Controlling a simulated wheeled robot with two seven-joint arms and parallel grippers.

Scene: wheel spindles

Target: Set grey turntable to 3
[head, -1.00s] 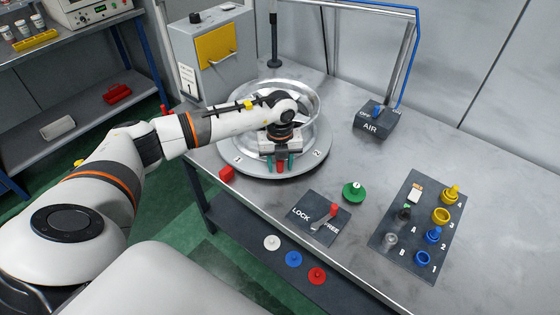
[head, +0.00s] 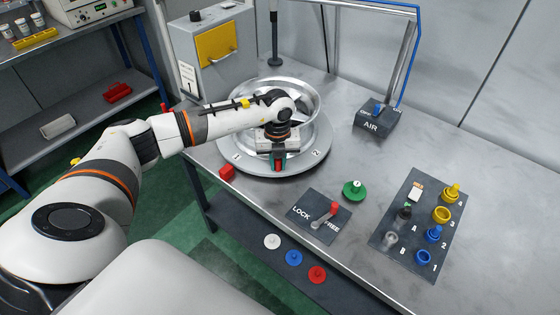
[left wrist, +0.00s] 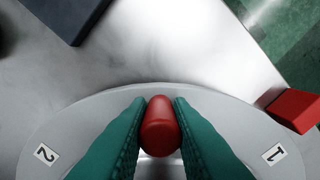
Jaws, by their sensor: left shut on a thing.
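The grey turntable (head: 310,162) is a round disc with a shiny metal wheel rim (head: 318,100) on it. Labels 1 and 2 show on its near edge, and in the left wrist view as well (left wrist: 45,153); no label 3 is visible. A red fixed-looking block (head: 227,172) stands beside the edge, nearest label 1; it also shows in the left wrist view (left wrist: 292,110). My left gripper (head: 278,166) is shut on a red peg (left wrist: 161,125) near the turntable's front edge, between labels 1 and 2. My right gripper is out of view.
A LOCK/FREE plate (head: 304,204) has a red-tipped lever (head: 333,209) toward FREE. A green knob (head: 354,190), an AIR box (head: 377,122) and a dark board (head: 400,240) with coloured parts are right. A grey cabinet (head: 213,80) stands behind left.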

